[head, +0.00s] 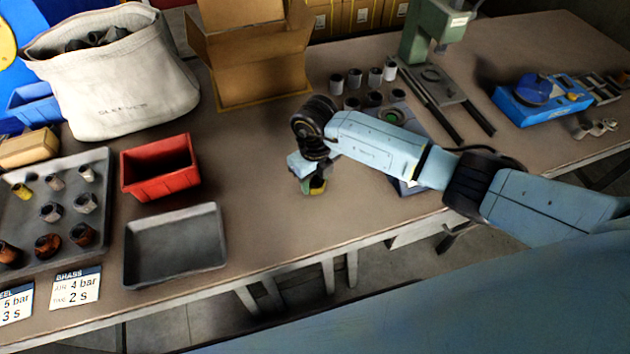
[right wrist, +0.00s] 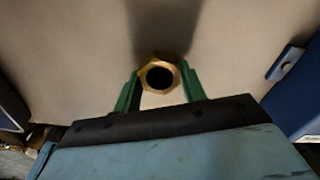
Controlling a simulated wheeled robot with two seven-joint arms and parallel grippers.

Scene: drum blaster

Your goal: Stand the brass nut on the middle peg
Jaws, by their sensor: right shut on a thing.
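My right gripper (head: 313,182) hangs above the bench in the middle of the head view, pointing down. It is shut on the brass nut, a yellow spot (head: 317,187) at its fingertips in the head view. In the right wrist view the nut (right wrist: 158,60) is a gold hexagonal ring with a dark hole, held between the two green fingers. Plain bench top shows behind it. I cannot make out the middle peg for certain; a dark plate (head: 418,124) is partly hidden behind my right arm. My left gripper is out of view.
A red bin (head: 160,178) and an empty grey tray (head: 175,260) lie left of the gripper. A tray (head: 105,165) with several fittings is at far left. Several grey cylinders (head: 354,78) stand behind my right arm, near a green press (head: 420,38). Bench between red bin and gripper is clear.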

